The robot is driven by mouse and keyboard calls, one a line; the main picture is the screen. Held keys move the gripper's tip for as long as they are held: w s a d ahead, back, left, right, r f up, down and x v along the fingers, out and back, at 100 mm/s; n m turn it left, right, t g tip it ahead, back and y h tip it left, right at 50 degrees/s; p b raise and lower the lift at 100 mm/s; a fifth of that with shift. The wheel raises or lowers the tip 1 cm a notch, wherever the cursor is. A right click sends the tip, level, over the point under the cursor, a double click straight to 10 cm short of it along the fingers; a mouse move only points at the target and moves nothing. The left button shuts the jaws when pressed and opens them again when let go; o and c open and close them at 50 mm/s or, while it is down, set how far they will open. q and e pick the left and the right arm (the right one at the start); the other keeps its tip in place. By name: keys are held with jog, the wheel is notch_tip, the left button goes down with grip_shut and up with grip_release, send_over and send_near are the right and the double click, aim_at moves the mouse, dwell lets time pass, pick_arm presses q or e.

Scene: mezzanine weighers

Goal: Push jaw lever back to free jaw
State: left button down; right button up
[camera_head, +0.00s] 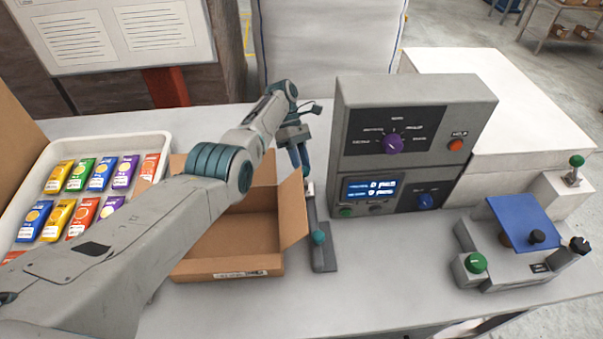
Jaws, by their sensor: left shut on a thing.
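My left gripper (304,172) points down beside the left side of the grey control box. Its fingers are shut on a small pale thing (309,188) at the far end of a slim grey bar fixture (324,262); the fingers hide most of what they hold. A teal ball knob (319,238) sits on the fixture, nearer to me than the fingers. I cannot tell for sure which part is the jaw lever or how the jaw stands. My right gripper is not in view.
An open cardboard box (228,266) stands left of the fixture. A white tray (158,146) of colourful packets is farther left. The control box (353,123) stands close on the right. A blue-plated device (520,225) is at far right. The front bench between them is clear.

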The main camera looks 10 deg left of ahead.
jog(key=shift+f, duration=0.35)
pick_arm(q)
jog(key=c, duration=1.1)
grip_release()
jog(key=shift+w, duration=0.1)
jog(key=shift+o, duration=0.2)
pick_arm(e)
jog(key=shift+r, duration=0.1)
